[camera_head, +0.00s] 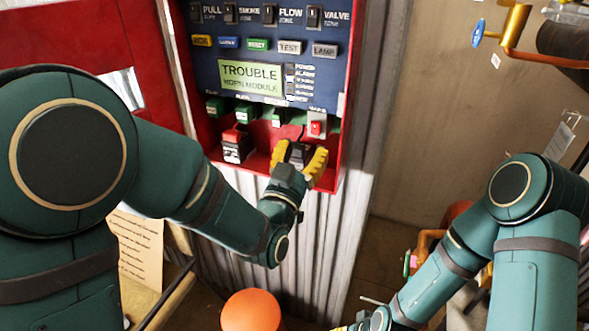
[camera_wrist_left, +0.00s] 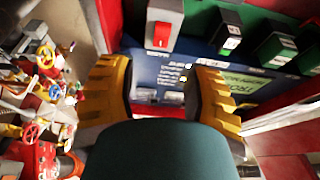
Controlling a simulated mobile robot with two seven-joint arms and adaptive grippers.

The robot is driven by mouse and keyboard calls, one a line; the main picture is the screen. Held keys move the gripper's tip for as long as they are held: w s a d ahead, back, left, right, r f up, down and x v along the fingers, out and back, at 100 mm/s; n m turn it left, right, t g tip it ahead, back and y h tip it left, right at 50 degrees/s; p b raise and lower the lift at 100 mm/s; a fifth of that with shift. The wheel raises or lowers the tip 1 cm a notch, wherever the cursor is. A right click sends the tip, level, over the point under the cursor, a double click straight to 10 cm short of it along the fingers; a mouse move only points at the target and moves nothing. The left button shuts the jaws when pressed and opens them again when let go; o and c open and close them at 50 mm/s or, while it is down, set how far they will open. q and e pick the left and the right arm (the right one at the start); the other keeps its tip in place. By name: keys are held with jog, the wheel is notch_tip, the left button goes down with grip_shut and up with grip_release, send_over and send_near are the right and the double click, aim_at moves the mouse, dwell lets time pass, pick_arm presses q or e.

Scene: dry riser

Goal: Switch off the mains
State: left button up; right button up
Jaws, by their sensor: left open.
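The mains switch is most likely the small red rocker (camera_head: 316,127) in a pale housing at the lower right of the red-framed alarm panel (camera_head: 345,100). In the left wrist view the red rocker (camera_wrist_left: 162,32) sits beyond the fingertips, above the gap between them. My left gripper (camera_head: 299,153) has its yellow fingers apart with nothing between them. It is just below the rocker, and I see no clear contact. In the left wrist view the left gripper (camera_wrist_left: 162,85) is also open. My right gripper (camera_head: 341,328) is almost all cut off at the bottom edge.
A black-and-white block with a red top (camera_head: 236,143) and green terminal blocks (camera_head: 243,112) sit left of the rocker. Labelled buttons (camera_head: 257,44) and switches fill the panel above. An orange rounded object (camera_head: 252,312) stands below. Pipes with a blue handle (camera_head: 478,33) are at right.

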pick_arm(q)
jog(key=v, duration=0.5)
jog(key=shift+s, duration=0.15)
